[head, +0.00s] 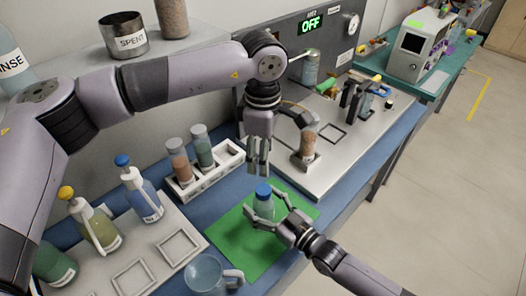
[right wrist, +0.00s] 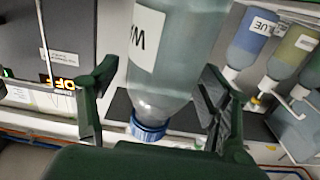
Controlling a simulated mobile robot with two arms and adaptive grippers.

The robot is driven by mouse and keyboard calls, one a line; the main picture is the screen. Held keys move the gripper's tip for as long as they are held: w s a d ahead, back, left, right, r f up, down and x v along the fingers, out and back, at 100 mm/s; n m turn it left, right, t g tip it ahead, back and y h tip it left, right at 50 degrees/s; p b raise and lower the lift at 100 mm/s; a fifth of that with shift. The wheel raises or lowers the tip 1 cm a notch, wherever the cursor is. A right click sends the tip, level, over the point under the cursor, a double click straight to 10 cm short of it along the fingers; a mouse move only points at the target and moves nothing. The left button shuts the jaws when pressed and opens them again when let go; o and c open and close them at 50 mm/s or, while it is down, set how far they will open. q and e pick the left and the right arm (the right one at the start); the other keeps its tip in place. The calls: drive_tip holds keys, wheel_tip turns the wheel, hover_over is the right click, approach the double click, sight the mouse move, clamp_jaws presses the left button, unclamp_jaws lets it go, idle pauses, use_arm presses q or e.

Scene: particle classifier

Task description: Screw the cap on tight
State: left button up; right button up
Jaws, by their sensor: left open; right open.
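A clear bottle (head: 264,208) with a blue cap (head: 263,189) stands upright on the green mat (head: 232,238). In the right wrist view the bottle (right wrist: 180,50) appears upside down with part of a white label, and its blue cap (right wrist: 148,130) sits on the neck. How tight the cap is cannot be seen. My right gripper (head: 263,211) is open, one finger on each side of the bottle; whether they touch it is unclear. My left gripper (head: 259,172) is open and empty, fingers pointing down just above and slightly left of the cap.
A white rack (head: 207,178) with two filled tubes stands behind the mat. A glass mug (head: 205,273) is near the front. Wash bottles (head: 140,195) stand left. A metal station with a particle-filled tube (head: 308,140) is right of my left gripper.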

drive_tip(key=v, duration=1.2)
